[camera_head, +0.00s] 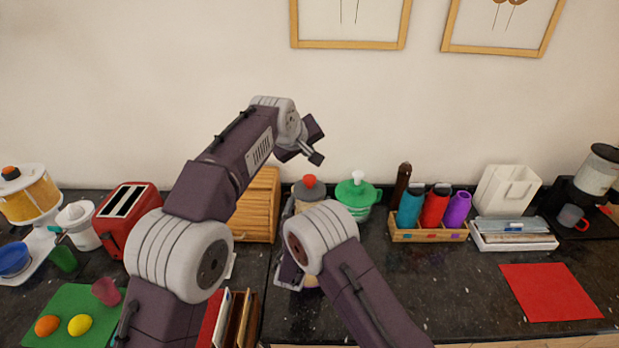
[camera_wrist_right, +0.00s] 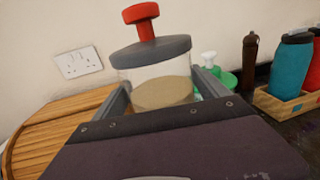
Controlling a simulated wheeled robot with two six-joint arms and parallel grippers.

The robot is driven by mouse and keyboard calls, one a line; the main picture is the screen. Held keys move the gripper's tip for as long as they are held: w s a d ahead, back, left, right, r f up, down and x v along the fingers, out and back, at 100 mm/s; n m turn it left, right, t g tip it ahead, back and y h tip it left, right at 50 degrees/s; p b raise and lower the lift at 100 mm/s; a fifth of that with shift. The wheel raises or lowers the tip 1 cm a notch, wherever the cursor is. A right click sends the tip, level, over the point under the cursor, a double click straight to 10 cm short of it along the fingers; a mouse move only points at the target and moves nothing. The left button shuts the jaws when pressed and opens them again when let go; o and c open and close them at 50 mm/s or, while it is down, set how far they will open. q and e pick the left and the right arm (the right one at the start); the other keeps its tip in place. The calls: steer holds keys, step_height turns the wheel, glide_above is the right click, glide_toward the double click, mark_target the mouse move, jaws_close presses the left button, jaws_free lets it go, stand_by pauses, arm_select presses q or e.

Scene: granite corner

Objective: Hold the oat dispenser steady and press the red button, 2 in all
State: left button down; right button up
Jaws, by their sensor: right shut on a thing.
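The oat dispenser (camera_wrist_right: 160,80) is a clear jar with pale oats, a grey lid and a red button (camera_wrist_right: 146,18) on top. It stands upright between the fingers of my right gripper (camera_wrist_right: 164,92), which is shut on its body. In the head view, the dispenser's grey lid (camera_head: 309,191) and red button (camera_head: 309,180) show behind my right arm, which hides much of the body. My left gripper (camera_head: 317,159) is raised in front of the wall, above the red button and apart from it. Its fingers look closed together, with nothing held.
A wooden bread box (camera_head: 258,205) stands left of the dispenser, and a green lidded pot (camera_head: 358,193) close on its right. A wooden rack (camera_head: 428,234) with several bottles is further right. A red toaster (camera_head: 127,215) stands left. Counter around the red mat (camera_head: 550,291) is clear.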

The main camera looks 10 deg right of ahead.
stand_by(0.3)
steer(key=o, duration=1.9)
arm_select(q)
steer(key=shift+w, duration=0.15)
arm_select(e)
steer(key=shift+o, duration=0.2)
steer(key=shift+w, duration=0.1)
arm_select(q)
steer(key=shift+f, duration=0.1)
arm_select(e)
steer(key=v, duration=1.2)
